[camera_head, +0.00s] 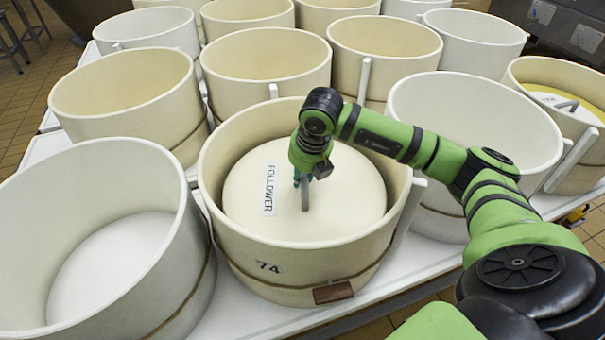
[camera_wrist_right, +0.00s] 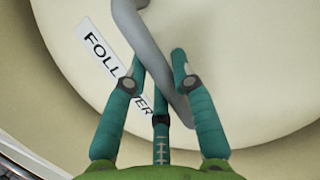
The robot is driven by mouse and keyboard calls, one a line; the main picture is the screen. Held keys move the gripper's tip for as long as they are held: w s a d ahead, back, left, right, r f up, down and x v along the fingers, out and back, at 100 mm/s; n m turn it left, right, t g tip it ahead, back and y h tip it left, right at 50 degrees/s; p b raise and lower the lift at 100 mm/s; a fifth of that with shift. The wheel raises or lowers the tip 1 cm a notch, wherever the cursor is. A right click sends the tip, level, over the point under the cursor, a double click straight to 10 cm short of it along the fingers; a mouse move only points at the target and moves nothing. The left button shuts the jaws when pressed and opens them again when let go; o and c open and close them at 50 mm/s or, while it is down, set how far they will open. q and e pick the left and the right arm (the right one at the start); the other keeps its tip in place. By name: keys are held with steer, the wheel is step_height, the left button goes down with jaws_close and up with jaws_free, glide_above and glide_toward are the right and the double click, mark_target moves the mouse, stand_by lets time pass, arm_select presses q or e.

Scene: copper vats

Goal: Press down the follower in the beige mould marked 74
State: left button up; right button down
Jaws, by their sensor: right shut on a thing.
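The beige mould marked 74 (camera_head: 330,262) stands front centre on the table, open at the top. The cream round follower (camera_head: 345,205) lies inside it, below the rim, with a white label reading FOLLOWER. It also fills much of the right wrist view (camera_wrist_right: 240,40). A grey bar handle (camera_head: 306,197) crosses its middle. My right gripper (camera_head: 303,180) reaches down into the mould from the right and is shut on the handle; in the right wrist view its teal fingers (camera_wrist_right: 160,75) lie on both sides of the grey bar (camera_wrist_right: 152,45). My left gripper is out of view.
An empty white vat (camera_head: 115,260) stands close on the left and another white mould (camera_head: 480,115) on the right. Several beige moulds (camera_head: 265,55) crowd behind. A mould with a yellow-edged lid (camera_head: 565,95) stands far right. Little table is bare, mainly along the front edge (camera_head: 245,318).

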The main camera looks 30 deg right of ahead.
steer(key=shift+s+a+f, duration=0.2)
steer(key=shift+s+f, duration=0.1)
steer(key=shift+f, duration=0.2)
stand_by(1.2)
steer(key=shift+r, duration=0.1)
stand_by(0.4)
steer(key=c, duration=0.9)
jaws_free()
steer(key=shift+w+d, duration=0.1)
steer(key=shift+c, duration=0.2)
steer(key=shift+w+r, duration=0.1)
steer(key=shift+d, duration=0.1)
